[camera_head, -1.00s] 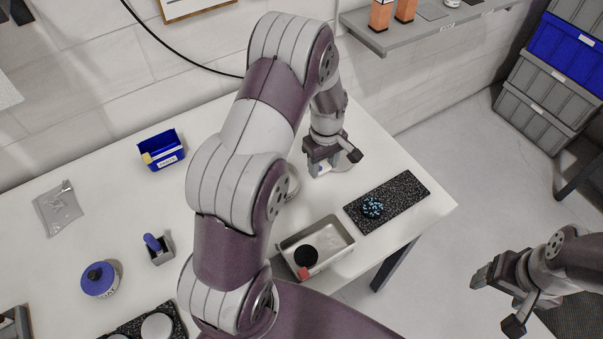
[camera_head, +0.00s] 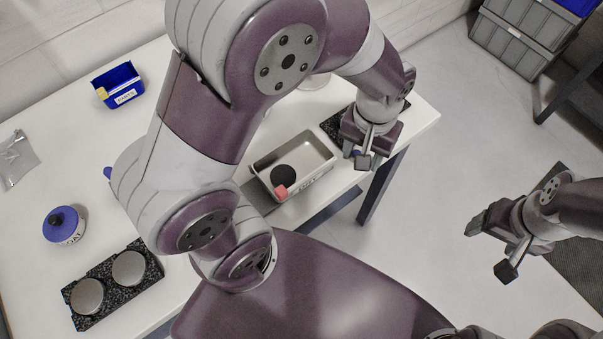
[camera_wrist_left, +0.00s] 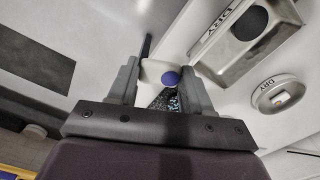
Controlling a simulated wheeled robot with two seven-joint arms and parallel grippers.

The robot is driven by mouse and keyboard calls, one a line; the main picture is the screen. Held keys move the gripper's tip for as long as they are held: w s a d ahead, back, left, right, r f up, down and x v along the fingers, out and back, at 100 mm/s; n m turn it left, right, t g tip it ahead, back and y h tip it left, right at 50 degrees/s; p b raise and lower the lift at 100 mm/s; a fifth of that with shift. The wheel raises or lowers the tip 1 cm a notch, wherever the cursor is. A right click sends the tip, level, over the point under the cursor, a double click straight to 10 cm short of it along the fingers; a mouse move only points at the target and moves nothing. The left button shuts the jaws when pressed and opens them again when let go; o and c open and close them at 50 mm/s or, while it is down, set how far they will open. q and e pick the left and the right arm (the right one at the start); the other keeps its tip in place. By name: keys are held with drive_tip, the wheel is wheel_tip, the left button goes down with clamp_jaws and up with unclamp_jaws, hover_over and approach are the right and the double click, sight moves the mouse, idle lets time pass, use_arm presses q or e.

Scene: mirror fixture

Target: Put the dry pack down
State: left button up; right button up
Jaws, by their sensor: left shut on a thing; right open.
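My left gripper (camera_head: 364,152) is shut on a small white pack with a round blue spot. The pack (camera_wrist_left: 153,70) shows between the fingers in the left wrist view; in the head view the gripper mostly hides it. The gripper is over the black speckled mat (camera_head: 334,123) at the table's right end. Whether the pack touches the mat, I cannot tell. My right gripper (camera_head: 488,249) is open and empty, off the table over the floor.
Further left are a blue bin (camera_head: 119,84), a blue-lidded jar (camera_head: 64,227) and two metal discs.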

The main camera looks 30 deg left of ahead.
sight(309, 152)
use_arm(q)
drive_tip(key=a+f, duration=0.2)
drive_tip(key=a, duration=0.2)
drive_tip(key=a+f, duration=0.2)
drive_tip(key=a, duration=0.1)
drive_tip(key=a+f+p, duration=0.1)
drive_tip(key=a+f, duration=0.2)
drive_tip(key=a, duration=0.1)
drive_tip(key=shift+w+a, duration=0.35)
wheel_tip(309, 152, down, 4)
drive_tip(key=shift+r, duration=0.1)
drive_tip(key=shift+f, duration=0.25)
drive_tip(key=o, duration=0.7)
